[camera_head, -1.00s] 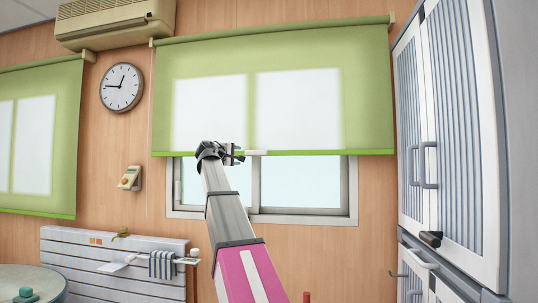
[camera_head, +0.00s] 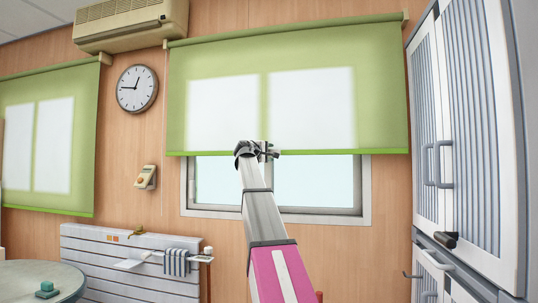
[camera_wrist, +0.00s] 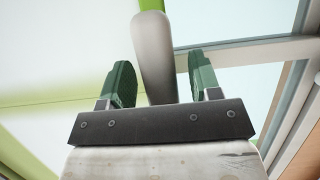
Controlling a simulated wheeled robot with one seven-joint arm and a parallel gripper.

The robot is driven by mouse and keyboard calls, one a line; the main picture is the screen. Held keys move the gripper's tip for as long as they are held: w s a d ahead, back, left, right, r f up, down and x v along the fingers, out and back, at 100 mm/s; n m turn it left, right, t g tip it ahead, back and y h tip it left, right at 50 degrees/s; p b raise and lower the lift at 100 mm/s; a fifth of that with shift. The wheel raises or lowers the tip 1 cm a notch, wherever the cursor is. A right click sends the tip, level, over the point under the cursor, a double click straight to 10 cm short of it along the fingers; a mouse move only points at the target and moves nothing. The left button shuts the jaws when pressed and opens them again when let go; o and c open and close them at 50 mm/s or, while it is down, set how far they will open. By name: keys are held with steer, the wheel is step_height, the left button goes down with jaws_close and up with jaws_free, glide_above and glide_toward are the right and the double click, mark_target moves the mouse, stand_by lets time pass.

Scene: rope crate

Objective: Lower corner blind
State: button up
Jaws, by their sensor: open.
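The green corner blind (camera_head: 212,130) hangs part-way down over the window, with two bright panes showing through it. Its bottom bar (camera_head: 350,153) lies across the upper part of the window frame. In the head view my gripper (camera_head: 272,151) is at the middle of that bar. In the wrist view my gripper (camera_wrist: 160,78) is open, its two green fingers apart. A pale rounded pull (camera_wrist: 155,40) stands between the fingers, with gaps on both sides. The pull is hidden or too small to make out in the head view.
A tall cabinet (camera_head: 468,120) with striped doors stands at the right. A radiator (camera_head: 90,245) with a towel rail is at the lower left. A second green blind (camera_head: 80,120) hangs at the left. The uncovered lower window (camera_head: 315,180) is clear.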

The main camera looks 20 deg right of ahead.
steer(key=shift+d, duration=0.1)
jaws_close()
step_height(320, 180, down, 39)
steer(key=shift+r, duration=0.2)
stand_by(0.4)
jaws_free()
steer(key=shift+f, duration=0.1)
steer(key=v, duration=1.1)
